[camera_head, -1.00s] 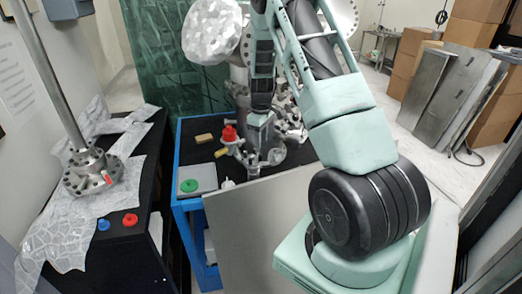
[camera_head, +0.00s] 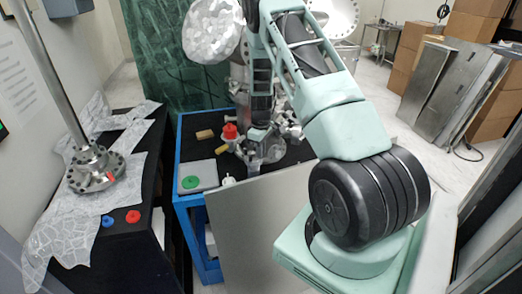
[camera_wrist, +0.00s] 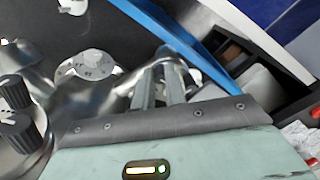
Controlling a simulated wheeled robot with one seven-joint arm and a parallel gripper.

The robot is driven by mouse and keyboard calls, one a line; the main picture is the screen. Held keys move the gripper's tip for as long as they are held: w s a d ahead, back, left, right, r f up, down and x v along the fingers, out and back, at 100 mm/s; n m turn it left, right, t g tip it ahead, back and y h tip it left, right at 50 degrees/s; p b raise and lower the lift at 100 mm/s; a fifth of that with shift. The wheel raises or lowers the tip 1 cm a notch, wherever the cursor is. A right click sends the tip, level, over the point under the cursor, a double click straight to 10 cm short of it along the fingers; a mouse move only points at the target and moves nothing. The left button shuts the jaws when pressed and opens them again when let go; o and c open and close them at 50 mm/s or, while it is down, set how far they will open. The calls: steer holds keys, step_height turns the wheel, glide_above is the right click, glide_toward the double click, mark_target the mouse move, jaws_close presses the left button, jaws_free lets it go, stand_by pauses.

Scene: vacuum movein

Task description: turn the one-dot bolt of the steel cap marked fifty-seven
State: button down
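In the wrist view, my gripper (camera_wrist: 165,85) reaches in front of shiny steel vacuum parts. Its two narrow fingers stand close together; I cannot tell whether they are shut or touch anything. A steel fitting with a pale marked ring and a round knob (camera_wrist: 93,60) is left of the fingers. Its marks are too small to read surely. In the head view, my gripper (camera_head: 258,138) is low over the cluster of steel fittings (camera_head: 288,122) on the blue-framed bench. I cannot make out which part is the cap marked fifty-seven, nor its one-dot bolt.
Two dark ribbed knobs (camera_wrist: 14,125) stand at the wrist view's left. The bench (camera_head: 180,155) also bears a red-topped fitting (camera_head: 230,131) and a green ring (camera_head: 190,182). A grey panel (camera_head: 255,225) stands in front. A flanged post (camera_head: 95,168) is on the left table.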

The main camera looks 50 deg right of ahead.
steer(key=shift+m, duration=0.3)
steer(key=shift+m+b, duration=0.75)
steer(key=shift+m, duration=0.25)
steer(key=shift+m+b, duration=0.55)
steer(key=shift+m, duration=1.05)
steer(key=c, duration=1.4)
jaws_free()
steer(key=shift+c, duration=0.2)
step_height(320, 180, up, 12)
steer(key=b, duration=0.3)
